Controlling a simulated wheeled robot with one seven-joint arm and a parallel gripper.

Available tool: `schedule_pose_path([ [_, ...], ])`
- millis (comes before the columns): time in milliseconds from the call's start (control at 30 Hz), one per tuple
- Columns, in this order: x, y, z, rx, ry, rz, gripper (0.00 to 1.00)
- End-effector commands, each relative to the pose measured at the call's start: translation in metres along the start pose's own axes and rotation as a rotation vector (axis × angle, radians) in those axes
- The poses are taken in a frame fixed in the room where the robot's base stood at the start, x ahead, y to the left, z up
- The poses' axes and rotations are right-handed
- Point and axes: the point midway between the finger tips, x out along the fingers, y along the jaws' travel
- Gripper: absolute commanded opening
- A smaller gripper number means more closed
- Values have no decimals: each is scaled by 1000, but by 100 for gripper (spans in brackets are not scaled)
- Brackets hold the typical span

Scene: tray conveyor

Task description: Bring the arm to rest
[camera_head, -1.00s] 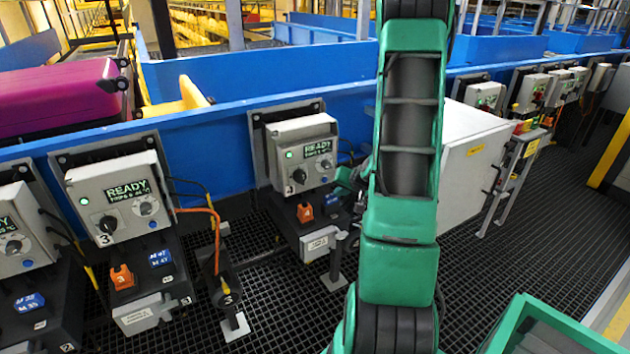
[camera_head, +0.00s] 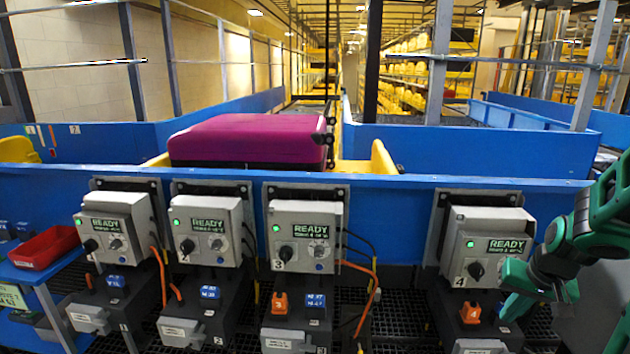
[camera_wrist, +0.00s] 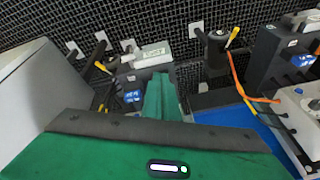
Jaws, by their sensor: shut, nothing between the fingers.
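My green arm (camera_head: 585,240) shows at the right edge of the head view, folded and raised beside the station marked 4. My gripper (camera_head: 514,300) hangs at its end, in front of the lower right of control box 4 (camera_head: 488,246); I cannot tell whether it touches the box. In the wrist view the fingers (camera_wrist: 161,98) are together, with nothing between them. They show over the dark floor grating and the lower part of a station. My upper arm links are partly cut off by the picture's edge.
Control boxes (camera_head: 305,230) reading READY line the blue conveyor wall (camera_head: 400,225). A magenta suitcase (camera_head: 248,140) lies on the conveyor. A red bin (camera_head: 45,246) is on a blue table at left. In the wrist view a grey cabinet (camera_wrist: 45,80) is at left and an orange cable (camera_wrist: 236,78) at right.

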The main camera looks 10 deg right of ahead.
Motion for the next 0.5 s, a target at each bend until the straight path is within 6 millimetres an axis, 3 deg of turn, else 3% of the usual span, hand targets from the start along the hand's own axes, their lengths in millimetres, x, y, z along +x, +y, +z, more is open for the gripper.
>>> schedule_pose_path([
  [33, -15, -5, 13, -20, -23, 12, 0],
  [300, -81, -7, 93, -62, -188, 79, 0],
  [500, -116, -3, 141, -64, -281, 101, 0],
])
